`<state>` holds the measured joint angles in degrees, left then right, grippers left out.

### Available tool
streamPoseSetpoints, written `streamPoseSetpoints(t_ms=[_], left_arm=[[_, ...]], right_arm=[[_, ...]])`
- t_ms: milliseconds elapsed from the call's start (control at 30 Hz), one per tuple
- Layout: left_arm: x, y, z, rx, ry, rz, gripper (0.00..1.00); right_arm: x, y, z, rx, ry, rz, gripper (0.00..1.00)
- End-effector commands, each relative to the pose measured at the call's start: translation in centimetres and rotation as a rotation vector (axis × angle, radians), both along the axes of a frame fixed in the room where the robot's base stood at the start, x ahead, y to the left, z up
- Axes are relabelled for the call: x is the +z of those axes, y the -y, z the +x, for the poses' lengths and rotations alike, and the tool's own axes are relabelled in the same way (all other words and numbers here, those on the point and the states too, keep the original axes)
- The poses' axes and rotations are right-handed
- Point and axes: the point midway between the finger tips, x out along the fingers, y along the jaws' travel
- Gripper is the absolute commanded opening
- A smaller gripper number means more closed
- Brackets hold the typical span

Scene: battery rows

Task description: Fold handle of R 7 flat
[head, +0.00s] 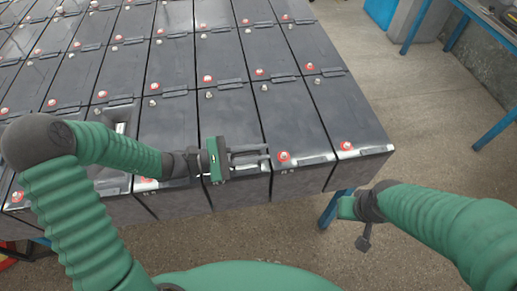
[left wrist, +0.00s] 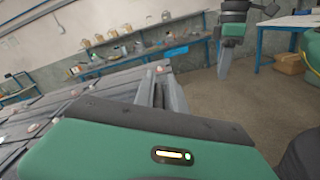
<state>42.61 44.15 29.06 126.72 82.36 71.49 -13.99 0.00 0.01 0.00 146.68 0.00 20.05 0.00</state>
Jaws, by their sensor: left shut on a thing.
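Dark grey batteries stand in tight rows; no label reads as R 7, so I cannot tell which one it is. My left gripper (head: 268,153) reaches in from the left over the front edge of a front-row battery (head: 228,112). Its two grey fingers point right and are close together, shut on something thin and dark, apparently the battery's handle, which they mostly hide. In the left wrist view the fingers (left wrist: 165,88) show beyond the green gripper body. My right gripper (head: 345,207) is low at the right, off the front edge of the rows; its fingers are not clear.
A front-row battery (head: 292,120) with a red terminal cap stands right of my left fingers, and the end battery (head: 345,110) beyond it. Open concrete floor (head: 425,125) lies to the right. Blue-legged benches (head: 465,40) stand farther back.

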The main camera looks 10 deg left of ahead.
Motion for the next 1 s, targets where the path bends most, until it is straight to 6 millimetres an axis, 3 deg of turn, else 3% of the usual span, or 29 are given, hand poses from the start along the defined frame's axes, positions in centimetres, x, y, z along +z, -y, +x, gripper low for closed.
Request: streamPoseSetpoints(t_ms=[33,100,400,1000], left_arm=[[0.7,-0.2,0.4,0.004,-0.03,-0.01,0.0],[0.7,-0.3,0.7,0.005,-0.082,-0.027,0.0],[0.2,-0.7,1.9,0.005,-0.284,-0.091,0.0],[-0.5,-1.0,2.7,0.005,-0.422,-0.136,0.0]], right_arm=[[1.4,0.0,0.0,0.0,0.0,0.0,0.32],[2.3,0.0,0.0,0.0,0.0,0.0,0.32],[5.2,0.0,0.0,0.0,0.0,0.0,0.32],[6.5,0.0,0.0,0.0,0.0,0.0,0.32]])
